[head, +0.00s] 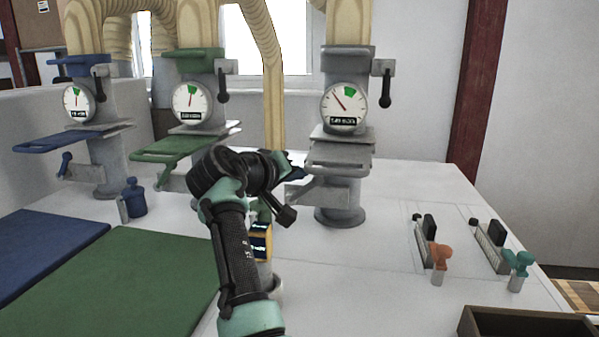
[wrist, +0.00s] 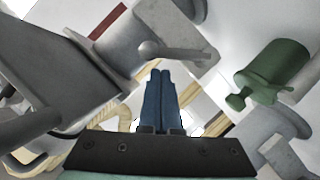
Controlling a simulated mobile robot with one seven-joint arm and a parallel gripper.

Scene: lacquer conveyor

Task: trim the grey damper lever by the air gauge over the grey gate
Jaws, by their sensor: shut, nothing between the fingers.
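The grey post at the right carries the air gauge (head: 343,104). Its needle points to the upper left, left of the green band at the top of the dial. The grey gate (head: 341,155) sits below the gauge; a large grey plate in the wrist view (wrist: 50,62) looks like it. The grey damper lever (wrist: 178,52) shows in the wrist view just beyond my fingertips, on the post's bracket (head: 328,192). My gripper (wrist: 160,75) is shut and empty, its dark blue fingers close to the lever. I cannot tell whether they touch it.
Blue (head: 78,102) and green (head: 192,102) gauge posts stand to the left. A green jar (wrist: 272,72) is close to the gripper on the wrist view's right. Two slider fixtures (head: 430,240) (head: 492,245) and a dark tray (head: 525,322) lie right.

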